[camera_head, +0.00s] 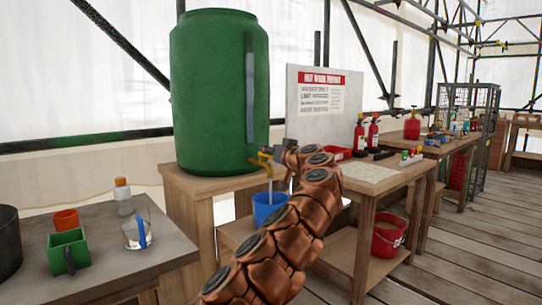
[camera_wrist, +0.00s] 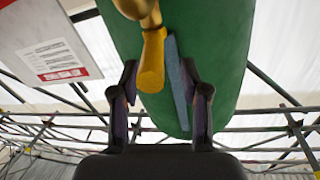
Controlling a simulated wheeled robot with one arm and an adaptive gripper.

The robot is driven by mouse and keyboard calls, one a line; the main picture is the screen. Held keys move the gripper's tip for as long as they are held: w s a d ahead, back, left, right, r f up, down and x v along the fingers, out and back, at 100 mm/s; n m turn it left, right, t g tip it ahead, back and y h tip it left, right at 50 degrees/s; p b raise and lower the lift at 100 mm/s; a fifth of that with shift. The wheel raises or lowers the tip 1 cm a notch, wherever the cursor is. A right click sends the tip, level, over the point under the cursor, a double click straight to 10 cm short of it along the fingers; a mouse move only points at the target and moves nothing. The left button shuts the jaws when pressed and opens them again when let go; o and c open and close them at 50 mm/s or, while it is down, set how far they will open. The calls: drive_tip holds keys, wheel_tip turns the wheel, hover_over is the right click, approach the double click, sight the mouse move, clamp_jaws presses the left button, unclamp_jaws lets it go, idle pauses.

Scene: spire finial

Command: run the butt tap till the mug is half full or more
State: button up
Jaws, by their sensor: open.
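The green butt (camera_head: 215,95) stands on a wooden stand, with a pale upright strip (camera_head: 250,85) on its side. Its brass-yellow tap (camera_head: 264,158) is low on the right side. A blue mug-like vessel (camera_head: 266,207) is under the tap, partly hidden by my arm. A thin pale streak, which looks like running water, drops from the tap towards it. The level inside cannot be seen. In the wrist view my gripper (camera_wrist: 160,70) is open, with the yellow tap handle (camera_wrist: 151,62) between its fingers. I cannot tell whether a finger touches it.
A grey-topped table (camera_head: 105,280) at left holds a green square mug (camera_head: 68,251), an orange cup (camera_head: 66,220) and a clear vessel with a blue strip (camera_head: 136,233). A bench (camera_head: 385,183) with a sign board (camera_head: 318,105) is at right. A red bucket (camera_head: 388,236) is beneath.

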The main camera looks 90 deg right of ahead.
drive_tip(key=shift+s+r, duration=0.2)
drive_tip(key=shift+r, duration=0.6)
drive_tip(key=shift+w+r, duration=0.2)
drive_tip(key=shift+r, duration=0.35)
drive_tip(key=shift+s+r, duration=0.1)
drive_tip(key=shift+r, duration=2.4)
